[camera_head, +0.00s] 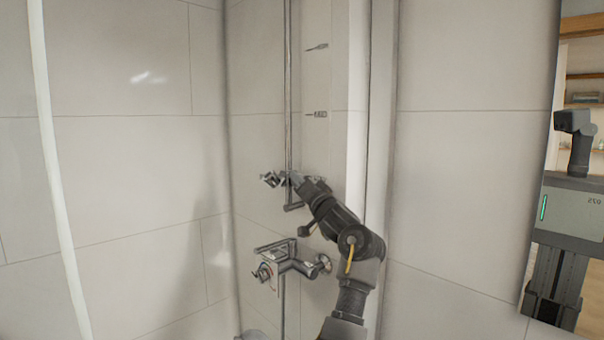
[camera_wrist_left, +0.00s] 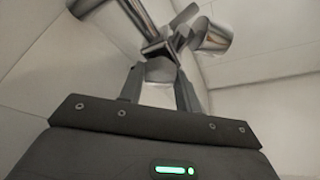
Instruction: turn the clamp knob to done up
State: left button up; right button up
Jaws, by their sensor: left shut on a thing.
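A chrome clamp (camera_head: 272,179) sits on a vertical shower rail (camera_head: 287,90) in the head view. In the left wrist view the clamp's metal parts (camera_wrist_left: 190,38) fill the top middle. My left gripper (camera_head: 297,181) reaches up to the clamp from the lower right. In the left wrist view its two fingers stand on either side of the clamp knob (camera_wrist_left: 160,69), and the gripper is shut on it. The knob's far side is hidden, and I cannot tell how tight it is. My right gripper is in neither view.
A chrome mixer tap (camera_head: 288,264) sticks out below the clamp, close to my left arm. Two small fittings (camera_head: 317,47) are on the wall above. Tiled walls close in the corner. A mirror (camera_head: 570,190) at the right reflects parts of me.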

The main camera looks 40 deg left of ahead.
pick_arm(q)
jog(key=shift+r+m+h+p, duration=0.1)
jog(key=shift+m+h+p, duration=0.6)
jog(key=shift+m, duration=1.55)
jog(key=shift+r+m+h+p, duration=0.2)
jog(key=shift+m+h, duration=0.75)
jog(key=shift+m, duration=1.25)
jog(key=shift+r+m+h+p, duration=0.1)
jog(key=shift+m+h+p, duration=0.6)
jog(key=shift+m, duration=1.55)
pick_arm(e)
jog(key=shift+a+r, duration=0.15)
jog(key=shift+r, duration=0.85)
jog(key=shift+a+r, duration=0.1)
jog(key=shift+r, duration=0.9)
pick_arm(q)
jog(key=shift+h, duration=0.25)
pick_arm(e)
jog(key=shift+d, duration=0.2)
pick_arm(q)
jog(key=o, duration=1)
jog(key=shift+f, duration=0.1)
jog(key=shift+c, duration=0.2)
